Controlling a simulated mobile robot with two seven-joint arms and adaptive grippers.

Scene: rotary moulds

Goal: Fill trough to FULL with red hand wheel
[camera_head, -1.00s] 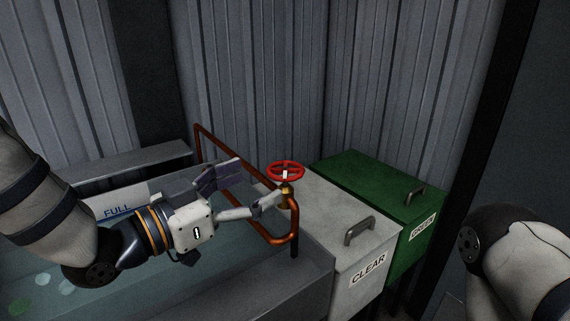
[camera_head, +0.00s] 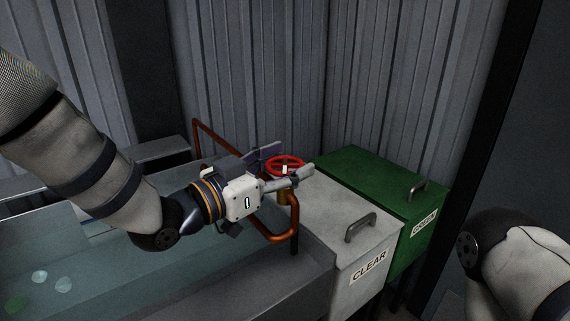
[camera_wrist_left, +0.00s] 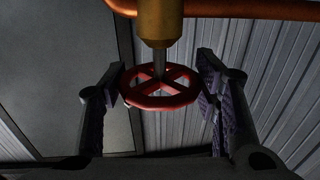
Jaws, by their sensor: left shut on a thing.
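The red hand wheel (camera_head: 286,163) sits on a brass valve at the end of a copper pipe (camera_head: 200,140). In the left wrist view the wheel (camera_wrist_left: 160,92) lies between both finger pads. My left gripper (camera_head: 283,166) is shut on its rim from either side; it also shows in the left wrist view (camera_wrist_left: 162,85). The trough (camera_head: 250,280) is at the lower left and holds water (camera_head: 110,270) with several pale and green pieces in it. My arm hides the FULL mark. My right gripper is out of view; only part of that arm shows at the right.
A grey bin marked CLEAR (camera_head: 340,225) stands right of the valve, with a green bin marked GREEN (camera_head: 360,175) behind it. Both have lids with handles. Corrugated walls close off the back.

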